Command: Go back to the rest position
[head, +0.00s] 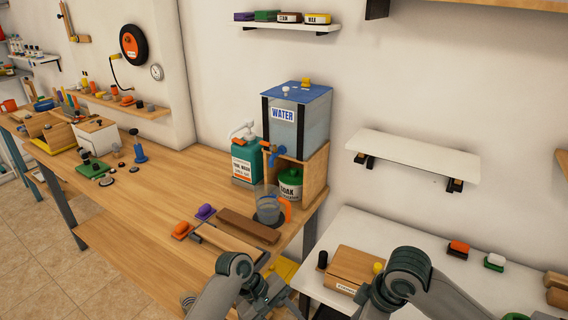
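The arm on the left comes up from the bottom edge in the head view. My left gripper (268,298) is at the bottom middle, near the front edge of the wooden bench (150,210). Its fingers are too dark and partly hidden to tell whether they are open. No held object is visible there. A grey part of my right arm shows at the bottom right, in front of the white table. My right gripper is not visible.
On the bench's right end are a water tank (298,120), a teal bottle (246,160), a soak container (290,184) and a clear jug (267,205). A wooden box (352,268) sits on the white table (350,226). A white shelf (413,160) above is empty.

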